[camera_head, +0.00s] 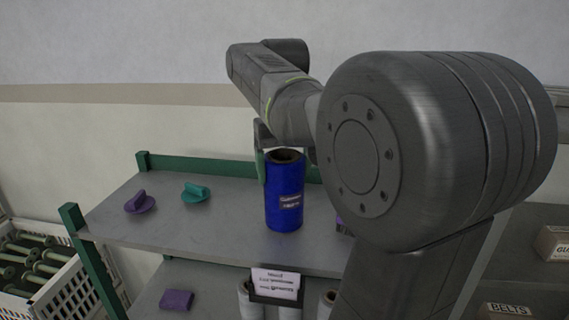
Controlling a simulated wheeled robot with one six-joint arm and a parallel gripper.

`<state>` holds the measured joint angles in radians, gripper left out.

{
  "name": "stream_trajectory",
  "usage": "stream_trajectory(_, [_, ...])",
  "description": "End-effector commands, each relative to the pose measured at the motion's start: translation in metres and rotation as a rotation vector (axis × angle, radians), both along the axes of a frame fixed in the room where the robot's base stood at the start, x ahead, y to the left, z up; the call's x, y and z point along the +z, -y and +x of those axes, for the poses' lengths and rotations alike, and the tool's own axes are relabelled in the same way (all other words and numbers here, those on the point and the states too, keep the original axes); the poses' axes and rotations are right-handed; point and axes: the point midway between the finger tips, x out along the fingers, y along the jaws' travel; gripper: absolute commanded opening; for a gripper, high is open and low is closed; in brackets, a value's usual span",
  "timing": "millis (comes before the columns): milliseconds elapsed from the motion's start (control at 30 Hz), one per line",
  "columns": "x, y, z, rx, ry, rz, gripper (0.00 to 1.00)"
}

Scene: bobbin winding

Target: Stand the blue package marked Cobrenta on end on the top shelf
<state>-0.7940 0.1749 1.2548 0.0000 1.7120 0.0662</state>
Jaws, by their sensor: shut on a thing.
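The blue package (286,196) is a cylinder with a hollow dark top and a small white-lettered label that is too blurred to read surely. It is upright at the middle of the top shelf (230,230), near its front part. Its base appears to be at the shelf surface, but I cannot tell if it bears on it. My gripper (284,152) is shut on the package near its top, coming from behind and above. One finger shows at the package's left side; the other is mostly hidden.
A purple object (139,203) and a teal object (195,193) lie on the shelf's left. Another purple piece (342,226) is close to the package's right, partly hidden by my arm. The lower shelf holds pale rolls (249,301), a purple block (177,299) and a sign (275,284).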

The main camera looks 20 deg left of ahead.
Motion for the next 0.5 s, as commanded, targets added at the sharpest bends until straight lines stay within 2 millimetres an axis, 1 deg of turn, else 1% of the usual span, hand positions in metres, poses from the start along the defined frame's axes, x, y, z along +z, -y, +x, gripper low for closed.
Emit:
stream_trajectory(433, [-0.0004, -0.0001, 0.0001, 0.000, 0.001, 0.001, 0.32])
stream_trajectory(467, [-0.0004, -0.0001, 0.0001, 0.000, 0.001, 0.001, 0.81])
stream_trajectory(500, [-0.0004, -0.0001, 0.0001, 0.000, 0.001, 0.001, 0.89])
